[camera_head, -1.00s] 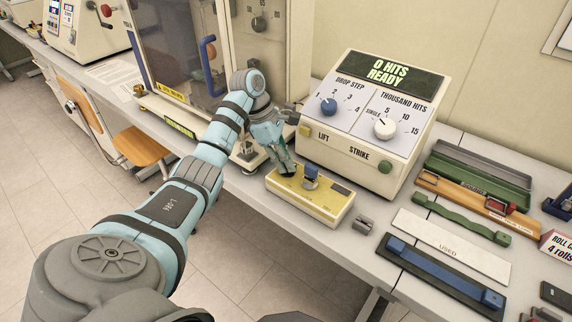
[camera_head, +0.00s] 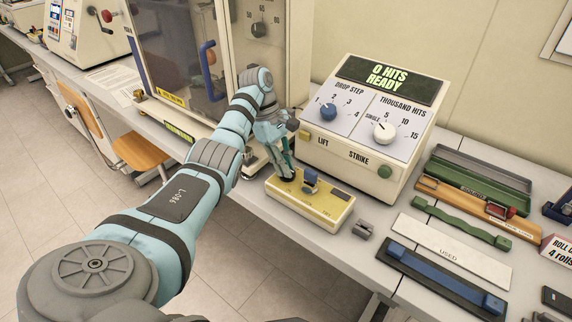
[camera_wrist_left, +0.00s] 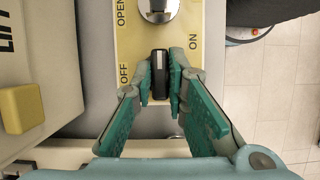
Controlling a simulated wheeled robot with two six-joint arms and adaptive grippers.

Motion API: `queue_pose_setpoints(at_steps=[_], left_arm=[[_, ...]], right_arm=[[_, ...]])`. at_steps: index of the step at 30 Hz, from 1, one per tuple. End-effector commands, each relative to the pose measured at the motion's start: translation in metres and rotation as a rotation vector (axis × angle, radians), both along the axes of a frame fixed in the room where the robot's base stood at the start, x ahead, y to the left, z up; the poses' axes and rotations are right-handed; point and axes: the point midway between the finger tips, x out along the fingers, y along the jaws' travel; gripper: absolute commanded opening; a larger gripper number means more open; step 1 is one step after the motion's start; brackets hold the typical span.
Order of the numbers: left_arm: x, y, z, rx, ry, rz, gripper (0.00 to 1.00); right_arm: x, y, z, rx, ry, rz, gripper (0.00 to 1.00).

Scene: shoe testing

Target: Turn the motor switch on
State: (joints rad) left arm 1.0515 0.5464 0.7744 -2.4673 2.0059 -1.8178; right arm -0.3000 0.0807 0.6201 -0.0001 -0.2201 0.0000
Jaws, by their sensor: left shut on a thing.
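The yellow switch box (camera_head: 330,212) lies on the bench in front of the cream tester. In the left wrist view its plate (camera_wrist_left: 130,45) carries the words OFF, ON and OPEN. A black switch lever (camera_wrist_left: 159,75) stands between OFF on the left and ON on the right. My left gripper (camera_head: 288,176) is over the left end of the box. In the left wrist view its green fingers (camera_wrist_left: 160,88) are shut on the black lever, one on each side. The lever is hidden by the fingers in the head view. My right gripper is not in view.
The tester (camera_head: 370,130) reads "0 HITS READY" and stands close behind the box. A round silver knob (camera_wrist_left: 158,8) sits further along the plate. A small grey block (camera_head: 362,229) lies right of the box. The clear-doored cabinet (camera_head: 178,60) is at left.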

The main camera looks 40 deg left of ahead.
Motion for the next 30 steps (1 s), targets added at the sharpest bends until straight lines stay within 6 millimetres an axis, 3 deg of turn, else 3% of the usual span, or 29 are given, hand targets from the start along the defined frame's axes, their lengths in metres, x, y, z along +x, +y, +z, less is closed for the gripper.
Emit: queue_pose_setpoints(at_steps=[5,6,10,24,30], left_arm=[[0.0,0.0001,-0.0002,0.001,0.0,-0.001,0.0],[0.0,0.0001,-0.0002,0.001,0.0,-0.001,0.15],[0.0,0.0001,-0.0002,0.001,0.0,-0.001,0.33],[-0.0001,0.0002,-0.0003,0.001,-0.001,0.011,0.33],[-0.0025,0.0009,-0.0017,0.005,-0.001,0.206,0.33]], right_arm=[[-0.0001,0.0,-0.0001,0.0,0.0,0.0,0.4],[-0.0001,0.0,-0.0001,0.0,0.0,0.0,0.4],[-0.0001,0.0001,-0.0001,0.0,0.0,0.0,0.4],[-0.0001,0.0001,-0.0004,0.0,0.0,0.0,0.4],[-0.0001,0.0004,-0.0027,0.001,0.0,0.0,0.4]])
